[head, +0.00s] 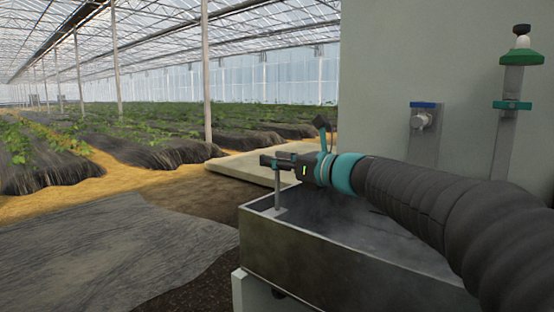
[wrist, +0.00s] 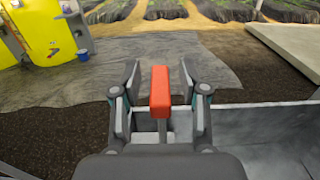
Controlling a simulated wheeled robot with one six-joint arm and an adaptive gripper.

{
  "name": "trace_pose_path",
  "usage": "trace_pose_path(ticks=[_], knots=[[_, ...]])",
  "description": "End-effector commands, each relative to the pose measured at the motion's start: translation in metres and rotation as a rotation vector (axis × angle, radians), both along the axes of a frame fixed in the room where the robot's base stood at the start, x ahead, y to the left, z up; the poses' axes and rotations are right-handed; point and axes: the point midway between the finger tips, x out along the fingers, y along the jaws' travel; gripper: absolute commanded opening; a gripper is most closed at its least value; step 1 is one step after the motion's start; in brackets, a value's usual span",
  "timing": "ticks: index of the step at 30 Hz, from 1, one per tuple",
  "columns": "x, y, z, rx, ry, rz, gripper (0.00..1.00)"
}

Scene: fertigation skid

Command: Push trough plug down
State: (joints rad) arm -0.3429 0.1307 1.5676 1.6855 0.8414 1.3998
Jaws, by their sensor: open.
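The trough plug shows in the wrist view as a red block handle (wrist: 160,95) on a grey stem. In the head view its grey stem (head: 278,193) rises upright from the trough (head: 330,262) near the left end, and the red handle is hidden by my gripper (head: 275,162). In the wrist view my gripper (wrist: 160,82) is open, with one finger on each side of the red handle and a visible gap on both sides. The plug's lower end is hidden.
A pale wall stands behind the trough, with a blue-handled tap (head: 422,118) and a green-topped valve (head: 522,58) at right. A concrete slab (head: 240,168) lies beyond. A grey sheet covers ground at left.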

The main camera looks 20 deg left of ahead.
Motion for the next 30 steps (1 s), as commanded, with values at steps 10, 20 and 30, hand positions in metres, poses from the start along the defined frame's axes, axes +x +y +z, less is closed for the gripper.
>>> trace_pose_path(ticks=[10, 20, 30], knots=[[0.0, 0.001, 0.0, 0.0, 0.0, 0.0, 0.21], [0.0, 0.0, 0.0, 0.0, 0.0, 0.0, 0.0], [0.0, 0.001, -0.041, -0.001, 0.001, 0.001, 0.0]])
